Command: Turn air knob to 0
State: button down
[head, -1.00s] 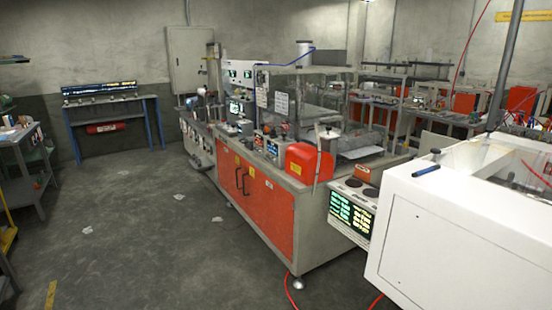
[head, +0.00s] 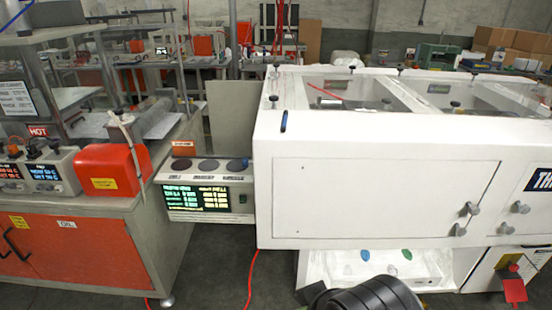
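No knob in the head view carries a label I can read as air. A small control console (head: 208,190) with a lit green display has dark round discs on top, a brown one (head: 181,164), a middle one (head: 208,165) and a bluish one (head: 237,165). Below the white machine, small coloured parts, one blue (head: 365,255) and one green (head: 407,254), show at a white panel; whether they are knobs I cannot tell. My gripper is not in view; a black rounded part, probably of my arm, shows at the bottom edge.
A large white machine (head: 385,185) with grey latches fills the middle and right. An orange-fronted bench (head: 75,250) with a red box (head: 108,168) stands at left. A red hose (head: 252,280) lies on the floor between them. A red part (head: 514,287) is at lower right.

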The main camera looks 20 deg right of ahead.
aim_at(246, 163)
jog(key=j+z, duration=0.8)
jog(key=j, duration=0.25)
jog(key=i+j, duration=0.15)
jog(key=i, duration=0.2)
jog(key=i+j, duration=0.15)
jog(key=i, duration=0.15)
jog(key=i+j+u, duration=0.15)
jog(key=u, duration=0.2)
jog(key=i+u, duration=0.65)
jog(key=i+j, duration=0.05)
